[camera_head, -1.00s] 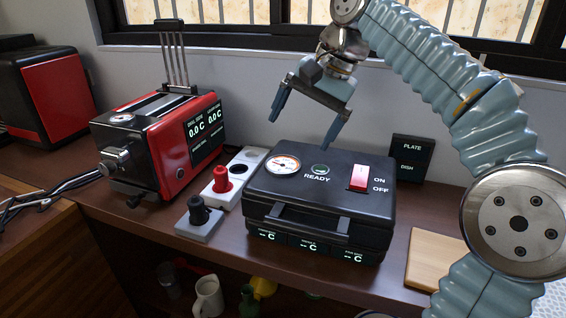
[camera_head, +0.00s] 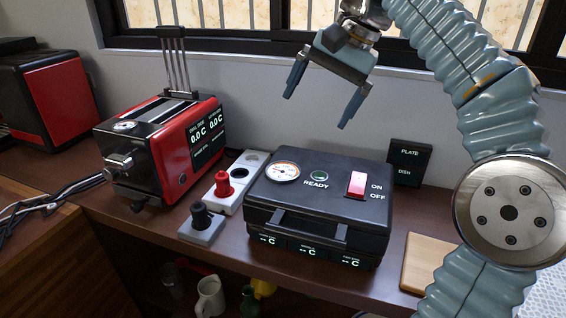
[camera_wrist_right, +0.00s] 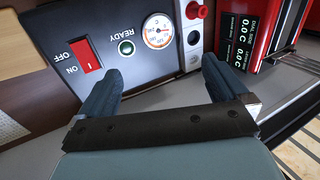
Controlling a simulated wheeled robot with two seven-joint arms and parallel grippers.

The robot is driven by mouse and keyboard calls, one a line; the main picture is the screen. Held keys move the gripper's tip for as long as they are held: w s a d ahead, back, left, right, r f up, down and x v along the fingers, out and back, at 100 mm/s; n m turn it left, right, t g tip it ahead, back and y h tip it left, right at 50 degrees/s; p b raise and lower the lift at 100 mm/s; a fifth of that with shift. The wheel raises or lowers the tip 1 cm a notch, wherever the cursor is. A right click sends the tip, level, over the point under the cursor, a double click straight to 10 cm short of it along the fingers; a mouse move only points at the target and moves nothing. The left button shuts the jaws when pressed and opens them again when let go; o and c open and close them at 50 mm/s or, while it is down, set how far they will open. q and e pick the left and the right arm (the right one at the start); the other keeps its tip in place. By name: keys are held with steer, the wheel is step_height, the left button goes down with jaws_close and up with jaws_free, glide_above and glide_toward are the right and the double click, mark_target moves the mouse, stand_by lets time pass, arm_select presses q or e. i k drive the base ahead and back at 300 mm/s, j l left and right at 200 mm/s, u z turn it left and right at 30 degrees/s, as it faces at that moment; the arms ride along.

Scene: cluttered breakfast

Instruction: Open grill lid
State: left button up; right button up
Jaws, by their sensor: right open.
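The grill (camera_head: 318,200) is a black box on the brown counter, and its lid is shut. The lid's top has a round dial (camera_head: 282,171), a READY light (camera_head: 319,176) and a red switch (camera_head: 356,184). A handle bar (camera_head: 309,228) runs along its front edge. My right gripper (camera_head: 318,108) is open and empty, above and behind the grill, apart from it. In the right wrist view, the grill top (camera_wrist_right: 105,50) shows beyond the open fingers (camera_wrist_right: 160,85). My left gripper is not in view.
A red and black toaster (camera_head: 165,145) stands left of the grill. A socket strip with a red plug (camera_head: 223,184) and a grey block with a black plug (camera_head: 200,216) lie between them. A PLATE/DISH sign (camera_head: 408,162) and a wooden board (camera_head: 428,264) are at right.

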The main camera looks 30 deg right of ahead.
mark_target(309, 210)
steer(key=k+j, duration=0.75)
steer(key=j, duration=0.2)
